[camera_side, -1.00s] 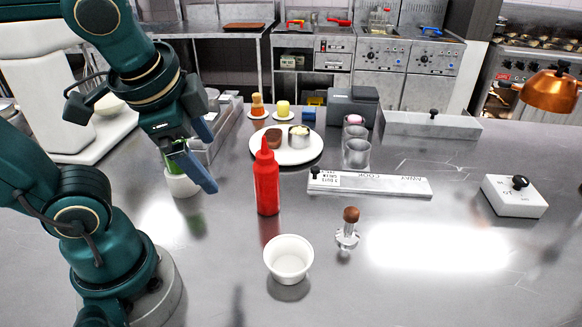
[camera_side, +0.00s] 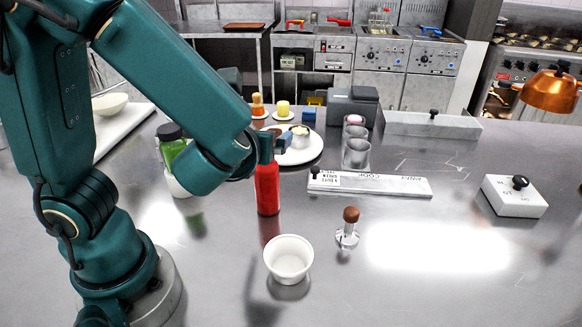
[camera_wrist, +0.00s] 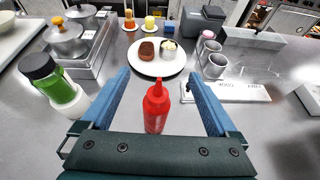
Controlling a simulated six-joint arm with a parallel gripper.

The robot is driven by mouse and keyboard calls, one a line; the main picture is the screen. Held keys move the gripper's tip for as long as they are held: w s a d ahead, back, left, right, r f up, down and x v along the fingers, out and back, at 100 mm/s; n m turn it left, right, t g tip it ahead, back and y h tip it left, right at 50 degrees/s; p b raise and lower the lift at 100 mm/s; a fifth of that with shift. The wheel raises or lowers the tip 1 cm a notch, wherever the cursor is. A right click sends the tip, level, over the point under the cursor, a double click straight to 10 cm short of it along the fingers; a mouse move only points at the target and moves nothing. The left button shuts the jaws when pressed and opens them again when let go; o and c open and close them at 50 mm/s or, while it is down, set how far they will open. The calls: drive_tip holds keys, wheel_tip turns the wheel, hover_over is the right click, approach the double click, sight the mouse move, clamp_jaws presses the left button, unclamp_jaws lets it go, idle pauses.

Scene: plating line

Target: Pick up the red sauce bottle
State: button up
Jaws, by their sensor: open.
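The red sauce bottle (camera_side: 267,188) stands upright on the steel counter. In the side view its upper part is partly hidden by my gripper (camera_side: 277,143). In the wrist view the bottle (camera_wrist: 156,108) stands between the two blue fingers of my gripper (camera_wrist: 165,90), with a gap on each side. The gripper is open and holds nothing.
A white cup (camera_side: 289,260) stands in front of the bottle. A green jar with a dark lid (camera_wrist: 52,82) is left of the gripper. A white plate with food (camera_wrist: 157,60) lies behind the bottle. Metal cups (camera_side: 356,152) and a labelled bar (camera_side: 372,185) are to the right.

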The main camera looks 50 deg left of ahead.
sight(263, 172)
wheel_tip(263, 172, down, 8)
drive_tip(key=shift+r, duration=0.25)
drive_tip(key=shift+x, duration=2.6)
clamp_jaws()
